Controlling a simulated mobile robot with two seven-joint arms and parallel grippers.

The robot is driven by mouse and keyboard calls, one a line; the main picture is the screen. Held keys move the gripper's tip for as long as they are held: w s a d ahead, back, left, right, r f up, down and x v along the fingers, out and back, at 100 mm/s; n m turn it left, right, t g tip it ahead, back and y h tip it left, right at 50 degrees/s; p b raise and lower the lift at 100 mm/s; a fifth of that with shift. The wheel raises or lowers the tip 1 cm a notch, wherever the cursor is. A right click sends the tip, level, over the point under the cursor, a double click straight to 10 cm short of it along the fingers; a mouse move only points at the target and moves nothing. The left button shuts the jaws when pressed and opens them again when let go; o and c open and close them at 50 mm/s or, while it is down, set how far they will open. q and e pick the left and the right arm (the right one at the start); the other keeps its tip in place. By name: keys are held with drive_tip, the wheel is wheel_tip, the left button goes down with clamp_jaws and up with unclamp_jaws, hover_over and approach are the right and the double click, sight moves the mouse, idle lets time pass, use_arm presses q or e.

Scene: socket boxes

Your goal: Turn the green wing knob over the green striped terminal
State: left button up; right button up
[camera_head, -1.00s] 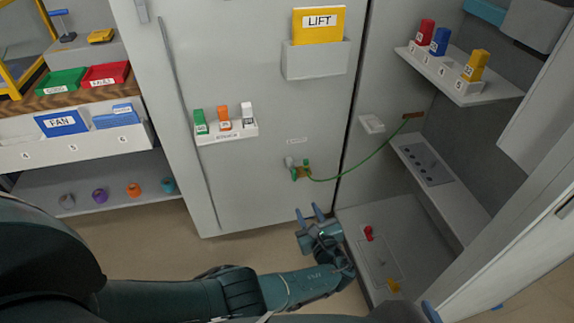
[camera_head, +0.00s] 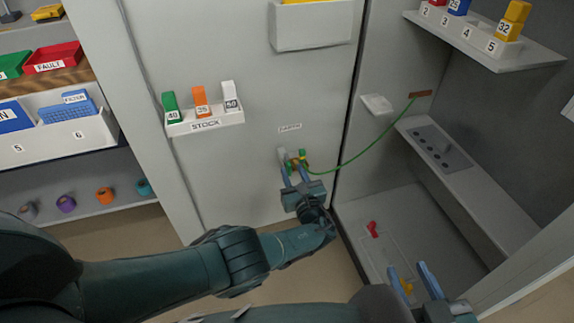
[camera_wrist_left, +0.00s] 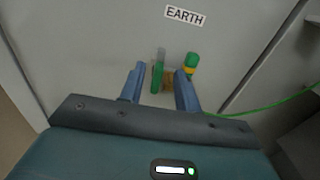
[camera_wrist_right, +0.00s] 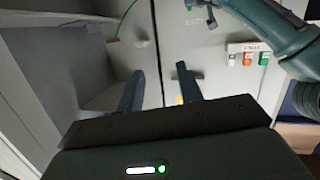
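The green wing knob (camera_wrist_left: 157,77) stands upright on the panel under the EARTH label (camera_wrist_left: 185,15), beside a brass block (camera_wrist_left: 169,78). A green-and-yellow striped piece (camera_wrist_left: 190,66) is just right of it, with the green cable (camera_wrist_left: 290,103) on that side. In the head view the terminal group (camera_head: 296,160) is small and partly hidden by my fingers. My left gripper (camera_wrist_left: 160,70) is open, its fingers on either side of the knob; contact cannot be told. My right gripper (camera_head: 408,267) is open and empty, low inside the cabinet.
The green cable runs right to a brown block (camera_head: 420,94) on the cabinet wall. The STOCK shelf (camera_head: 205,124) is left above the terminal. A red handle (camera_head: 373,230) lies in the cabinet's lower tray. A side ledge (camera_head: 440,155) is at right.

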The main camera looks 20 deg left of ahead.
sight(290, 167)
use_arm(q)
drive_tip(key=b+x, duration=0.1)
drive_tip(key=x, duration=0.1)
drive_tip(key=b+x, duration=0.1)
drive_tip(key=x, duration=0.1)
drive_tip(key=shift+w+a+f, duration=0.2)
drive_tip(key=shift+w, duration=0.05)
drive_tip(key=shift+w+a+r+b, duration=0.2)
drive_tip(key=shift+w+a+b, duration=0.15)
drive_tip(key=shift+w, duration=0.15)
use_arm(e)
drive_tip(key=shift+w+a+r+n+t+y, duration=0.1)
drive_tip(key=shift+a+n+t+y, duration=0.25)
drive_tip(key=shift+t, duration=0.25)
drive_tip(key=shift+w+a+r+n+t+y, duration=0.1)
drive_tip(key=shift+a+n+t+y, duration=0.1)
drive_tip(key=shift+n+t+y, duration=0.3)
use_arm(q)
drive_tip(key=shift+c, duration=0.4)
clamp_jaws()
